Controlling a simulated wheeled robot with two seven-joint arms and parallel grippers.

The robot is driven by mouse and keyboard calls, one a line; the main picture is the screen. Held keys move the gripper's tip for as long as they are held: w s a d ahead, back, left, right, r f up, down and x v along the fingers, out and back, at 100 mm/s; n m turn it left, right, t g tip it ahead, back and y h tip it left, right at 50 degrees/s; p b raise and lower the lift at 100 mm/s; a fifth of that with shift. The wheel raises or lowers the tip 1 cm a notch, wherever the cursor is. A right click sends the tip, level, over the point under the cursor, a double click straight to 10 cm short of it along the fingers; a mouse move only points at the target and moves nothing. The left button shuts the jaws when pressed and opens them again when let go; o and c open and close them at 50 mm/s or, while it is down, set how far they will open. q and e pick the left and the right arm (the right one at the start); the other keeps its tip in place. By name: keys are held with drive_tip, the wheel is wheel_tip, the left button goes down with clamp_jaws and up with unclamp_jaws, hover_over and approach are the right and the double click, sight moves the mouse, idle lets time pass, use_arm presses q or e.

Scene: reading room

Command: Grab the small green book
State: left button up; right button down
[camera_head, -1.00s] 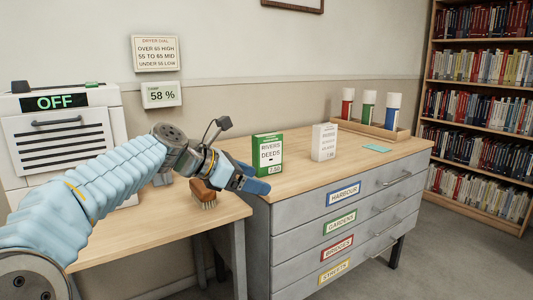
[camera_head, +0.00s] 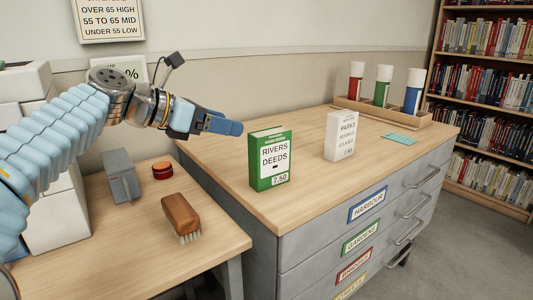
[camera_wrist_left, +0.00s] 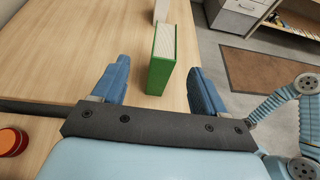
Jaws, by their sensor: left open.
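The small green book (camera_head: 270,159) stands upright on the wooden top of the grey drawer cabinet, with a white label reading "RIVERS DEEDS" and 7.50. It also shows in the left wrist view (camera_wrist_left: 161,62), seen from above, with its pale page edges up. My left gripper (camera_head: 222,124) is open and empty, to the left of the book in the head view. In the left wrist view its blue fingers (camera_wrist_left: 156,82) are spread, and the book lies ahead, between their lines. My right gripper is not in view; a blue arm shows at the right of the wrist view.
A white book (camera_head: 341,136) labelled "PARKS" stands right of the green one. A teal card (camera_head: 399,138) and a rack (camera_head: 385,113) of red, green and blue tubes lie beyond.

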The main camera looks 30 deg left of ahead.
sight(267, 132)
use_arm(q)
drive_tip(key=x, duration=1.2)
drive_tip(key=shift+d+b, duration=0.3)
drive_tip(key=shift+d, duration=0.2)
drive_tip(key=shift+c, duration=0.3)
clamp_jaws()
